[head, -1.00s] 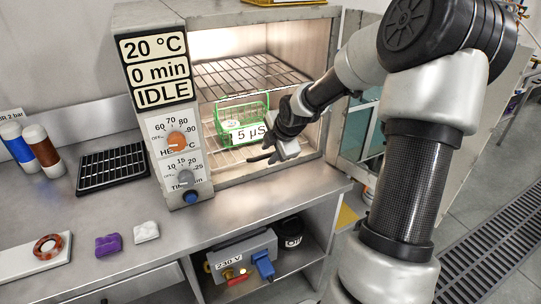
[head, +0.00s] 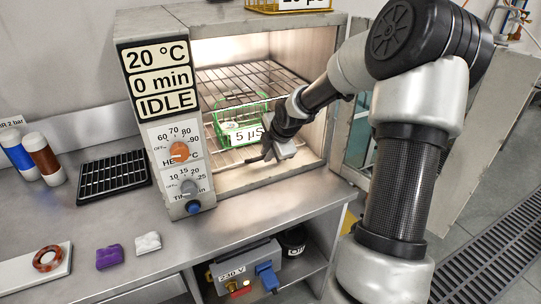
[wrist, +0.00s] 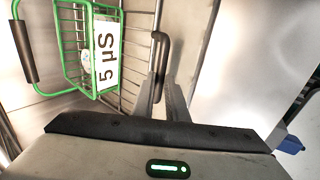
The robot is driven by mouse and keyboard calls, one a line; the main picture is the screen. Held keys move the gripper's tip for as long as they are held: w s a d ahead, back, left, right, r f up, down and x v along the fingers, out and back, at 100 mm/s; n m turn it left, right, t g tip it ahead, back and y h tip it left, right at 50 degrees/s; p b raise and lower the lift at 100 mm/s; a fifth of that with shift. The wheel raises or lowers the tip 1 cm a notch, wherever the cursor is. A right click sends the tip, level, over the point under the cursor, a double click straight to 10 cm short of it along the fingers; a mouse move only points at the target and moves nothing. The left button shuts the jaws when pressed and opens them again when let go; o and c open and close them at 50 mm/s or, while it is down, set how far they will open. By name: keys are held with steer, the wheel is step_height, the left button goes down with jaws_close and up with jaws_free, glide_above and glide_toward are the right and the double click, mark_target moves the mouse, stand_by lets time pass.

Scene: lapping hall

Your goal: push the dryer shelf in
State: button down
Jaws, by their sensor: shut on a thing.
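The dryer (head: 228,182) stands open on the bench, its inside lit. Its lower wire shelf (head: 222,154) carries a green wire basket with a "5 µS" label (head: 248,134); the basket also shows in the wrist view (wrist: 80,48). My gripper (head: 268,153) is at the dryer's mouth, at the front right of the basket. In the wrist view my fingers (wrist: 160,98) are shut on the shelf's dark handle (wrist: 161,50). My gripper and arm hide part of the shelf's right side.
An upper wire shelf (head: 250,78) is empty above the basket. The control panel (head: 163,110) stands left of the opening, reading IDLE. The open glass door (head: 362,135) is to the right, behind my arm. A yellow basket (head: 290,5) is on top of the dryer.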

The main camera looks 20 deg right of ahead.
steer(key=shift+w+r, duration=0.15)
steer(key=shift+w, duration=0.1)
steer(key=c, duration=1.8)
jaws_free()
steer(key=shift+o, duration=0.2)
steer(key=p+v, duration=0.8)
steer(key=v, duration=0.9)
steer(key=shift+s, duration=0.1)
